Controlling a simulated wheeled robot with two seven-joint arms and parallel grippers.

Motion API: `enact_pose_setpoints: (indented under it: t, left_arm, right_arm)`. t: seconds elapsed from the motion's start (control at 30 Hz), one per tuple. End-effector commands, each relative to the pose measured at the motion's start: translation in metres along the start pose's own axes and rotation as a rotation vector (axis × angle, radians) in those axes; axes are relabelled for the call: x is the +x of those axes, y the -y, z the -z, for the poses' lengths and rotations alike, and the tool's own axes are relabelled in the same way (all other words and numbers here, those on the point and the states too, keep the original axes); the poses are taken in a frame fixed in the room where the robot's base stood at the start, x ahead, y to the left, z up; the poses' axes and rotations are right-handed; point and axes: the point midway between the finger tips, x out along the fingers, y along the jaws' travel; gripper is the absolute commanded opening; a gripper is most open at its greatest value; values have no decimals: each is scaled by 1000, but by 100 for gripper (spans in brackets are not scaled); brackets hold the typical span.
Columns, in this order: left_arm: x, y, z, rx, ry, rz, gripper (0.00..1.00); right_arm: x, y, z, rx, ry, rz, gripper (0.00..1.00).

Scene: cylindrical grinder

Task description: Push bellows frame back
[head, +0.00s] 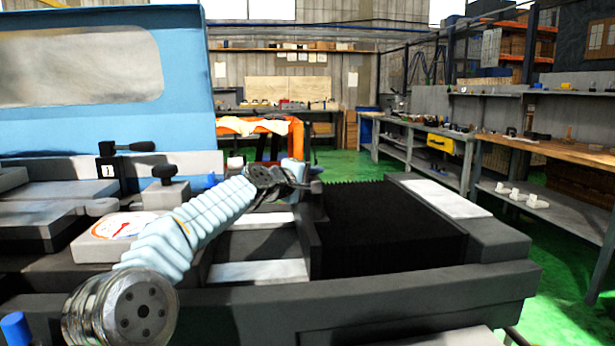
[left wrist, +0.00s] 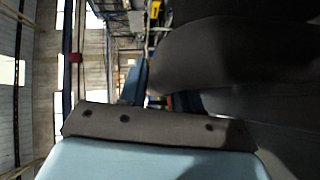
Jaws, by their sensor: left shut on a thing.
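The black pleated bellows (head: 390,225) lies on the grinder's bed, right of centre in the head view. Its dark grey frame (head: 311,240) stands upright at the bellows' left end. My left arm reaches in from the lower left, and my left gripper (head: 308,181) is at the top of the frame, shut on it; the fingertips are small and partly hidden. The left wrist view shows a dark part with holes and a light blue part very close up; the frame cannot be made out clearly there. My right gripper is not in view.
The blue grinder housing (head: 105,80) rises at the left. A gauge (head: 118,226) and black-knobbed levers (head: 165,175) sit near my forearm. A grey end block (head: 465,215) closes the bellows' right side. Workbenches (head: 545,150) stand beyond, across green floor.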

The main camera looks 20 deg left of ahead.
Motion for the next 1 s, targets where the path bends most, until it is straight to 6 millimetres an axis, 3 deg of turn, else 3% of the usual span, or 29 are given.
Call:
enact_pose_setpoints:
  t: [0.47, 0.5, 0.6, 0.87, 1.0]
  left_arm:
    - [3, -1, -5, -2, 7, 0, 0]
    - [3, 0, -5, -2, 7, 1, 38]
    - [3, 0, -4, -1, 5, 1, 52]
    - [2, 0, -3, -1, 2, 0, 52]
    - [-8, 2, -2, 0, 0, 0, 52]
  right_arm:
    - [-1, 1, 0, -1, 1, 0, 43]
    - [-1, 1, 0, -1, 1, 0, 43]
    - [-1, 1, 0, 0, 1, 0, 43]
    - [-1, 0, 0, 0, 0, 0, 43]
    - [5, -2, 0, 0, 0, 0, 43]
